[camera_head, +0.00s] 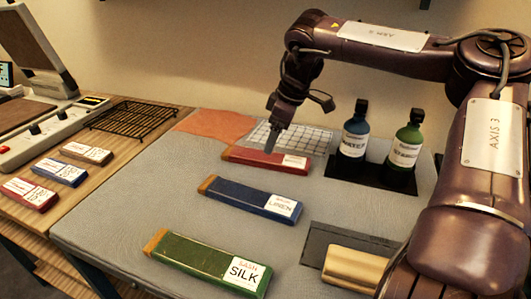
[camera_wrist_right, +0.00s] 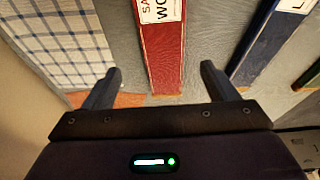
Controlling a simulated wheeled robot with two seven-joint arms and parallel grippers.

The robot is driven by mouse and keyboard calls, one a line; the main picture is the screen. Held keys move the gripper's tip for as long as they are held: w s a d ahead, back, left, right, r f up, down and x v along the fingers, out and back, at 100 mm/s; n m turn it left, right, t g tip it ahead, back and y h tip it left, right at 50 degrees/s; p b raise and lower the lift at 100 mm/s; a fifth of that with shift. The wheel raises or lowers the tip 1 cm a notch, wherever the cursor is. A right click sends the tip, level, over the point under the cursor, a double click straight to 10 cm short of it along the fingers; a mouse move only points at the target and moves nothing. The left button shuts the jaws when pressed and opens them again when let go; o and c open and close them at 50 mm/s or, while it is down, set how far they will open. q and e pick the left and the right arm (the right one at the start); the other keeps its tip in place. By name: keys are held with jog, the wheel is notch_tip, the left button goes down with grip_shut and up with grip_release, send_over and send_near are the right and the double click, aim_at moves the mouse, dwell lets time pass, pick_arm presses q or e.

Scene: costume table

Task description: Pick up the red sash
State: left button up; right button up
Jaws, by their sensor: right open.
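The red sash (camera_head: 245,156) is a long, flat red strip with a white label at its right end. It lies on the grey table top, the farthest back of three similar strips. My right gripper (camera_head: 271,146) comes down over it from above. In the right wrist view, the red sash (camera_wrist_right: 164,60) runs between the two spread fingers of my right gripper (camera_wrist_right: 161,85), which is open and empty. The white label is partly cut off at the top of that view. My left gripper is not in view.
A blue sash (camera_head: 240,200) and a green sash (camera_head: 200,262) lie nearer. A blue bottle (camera_head: 354,135) and a green bottle (camera_head: 404,145) stand on a black tray at the right. A checked cloth (camera_head: 312,137) and an orange cloth (camera_head: 215,124) lie behind.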

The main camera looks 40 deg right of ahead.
aim_at(265, 156)
jog(key=shift+w+a+f, duration=0.1)
jog(key=shift+a+f, duration=0.1)
jog(key=shift+f, duration=0.25)
jog(key=shift+a+f, duration=0.2)
jog(key=shift+f, duration=0.25)
jog(key=x, duration=0.4)
jog(key=shift+w+f, duration=0.2)
jog(key=c, duration=1)
jog(key=shift+r, duration=0.1)
jog(key=shift+c, duration=0.5)
jog(key=shift+r, duration=0.1)
